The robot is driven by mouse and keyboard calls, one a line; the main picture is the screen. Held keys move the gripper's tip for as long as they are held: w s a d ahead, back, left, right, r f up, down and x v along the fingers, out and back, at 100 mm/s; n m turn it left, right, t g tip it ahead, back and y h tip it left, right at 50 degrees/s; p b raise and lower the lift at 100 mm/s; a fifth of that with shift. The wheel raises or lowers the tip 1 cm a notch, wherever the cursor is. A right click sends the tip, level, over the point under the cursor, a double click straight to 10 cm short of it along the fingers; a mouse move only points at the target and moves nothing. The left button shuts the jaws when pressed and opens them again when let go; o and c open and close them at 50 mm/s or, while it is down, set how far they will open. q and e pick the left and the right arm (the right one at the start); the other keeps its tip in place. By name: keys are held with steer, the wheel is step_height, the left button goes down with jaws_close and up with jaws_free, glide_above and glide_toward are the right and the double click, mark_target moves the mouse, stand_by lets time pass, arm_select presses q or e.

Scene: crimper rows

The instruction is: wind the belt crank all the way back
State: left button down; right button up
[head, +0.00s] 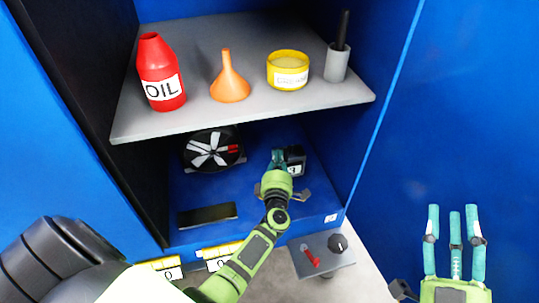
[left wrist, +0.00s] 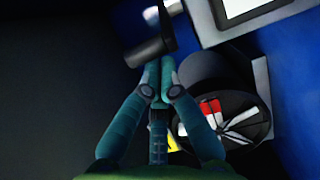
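The belt crank is a black unit with a white label (head: 294,160) on the blue floor of the cabinet, below the grey shelf. My left gripper (head: 278,157) is at its left side. In the left wrist view, the teal fingers (left wrist: 158,72) are drawn together, with tips right at a dark crank handle (left wrist: 148,54). I cannot tell whether they touch it; nothing shows clearly between them. A black wheel with white spokes and a red mark (head: 212,150) stands left of the crank. My right gripper (head: 455,226) is open and empty, far right, away from the cabinet.
The grey shelf (head: 200,122) above holds a red oil bottle (head: 162,75), an orange funnel (head: 229,80), a yellow tin (head: 288,70) and a grey cup with a black stick (head: 337,62). A small grey panel with a red lever and black knob (head: 330,262) sits below.

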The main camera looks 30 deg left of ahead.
arm_select(q)
steer(key=shift+w+d+n+g+y, duration=0.2)
steer(key=shift+d+n+y, duration=0.15)
steer(key=shift+d, duration=0.3)
steer(key=shift+w+d+n+g+y, duration=0.1)
steer(key=shift+d+n+g+y, duration=0.15)
steer(key=shift+d+y, duration=0.3)
steer(key=shift+d, duration=0.2)
